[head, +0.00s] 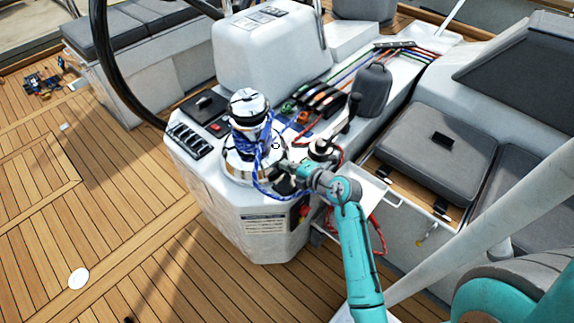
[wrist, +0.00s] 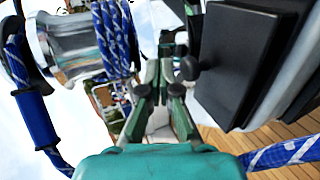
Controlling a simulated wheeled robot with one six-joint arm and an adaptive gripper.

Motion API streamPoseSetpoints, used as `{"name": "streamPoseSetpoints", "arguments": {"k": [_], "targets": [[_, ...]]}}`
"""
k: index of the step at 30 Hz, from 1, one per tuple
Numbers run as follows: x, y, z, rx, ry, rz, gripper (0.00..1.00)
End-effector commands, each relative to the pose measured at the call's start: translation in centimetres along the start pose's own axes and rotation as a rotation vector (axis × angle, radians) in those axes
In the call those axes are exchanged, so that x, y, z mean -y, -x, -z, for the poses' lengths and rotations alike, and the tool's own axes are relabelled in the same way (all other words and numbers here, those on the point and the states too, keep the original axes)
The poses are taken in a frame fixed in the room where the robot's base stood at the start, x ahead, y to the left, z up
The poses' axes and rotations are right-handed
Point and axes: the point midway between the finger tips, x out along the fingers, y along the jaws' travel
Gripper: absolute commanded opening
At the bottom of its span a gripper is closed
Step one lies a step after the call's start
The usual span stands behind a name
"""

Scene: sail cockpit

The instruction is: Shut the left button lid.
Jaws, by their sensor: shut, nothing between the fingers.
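My gripper (head: 284,168) is beside the chrome winch (head: 247,110) on the white console, on its right-hand side. In the wrist view my gripper (wrist: 165,75) points away from the camera, with its fingers together and nothing between them. A dark square plate (wrist: 235,60), which looks like a button lid, stands close to the right of the fingers. A dark round knob (wrist: 188,68) shows beside the fingertips. I cannot tell whether the plate touches the fingers or which lid it is. In the head view my gripper and the winch hide the lid area.
Blue rope (wrist: 112,40) wraps the winch and hangs close to my gripper. The steering wheel (head: 100,50) is at the left. The teak deck (head: 90,200) is mostly clear.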

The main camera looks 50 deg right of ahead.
Motion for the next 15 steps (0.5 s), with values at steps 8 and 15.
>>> {"name": "streamPoseSetpoints", "arguments": {"k": [8, 15], "targets": [[0.1, 4.5, -0.1, 0.005, -0.002, 0.000, 0.00], [0.1, 9.1, 0.0, 0.003, -0.002, 0.001, 0.00]]}}
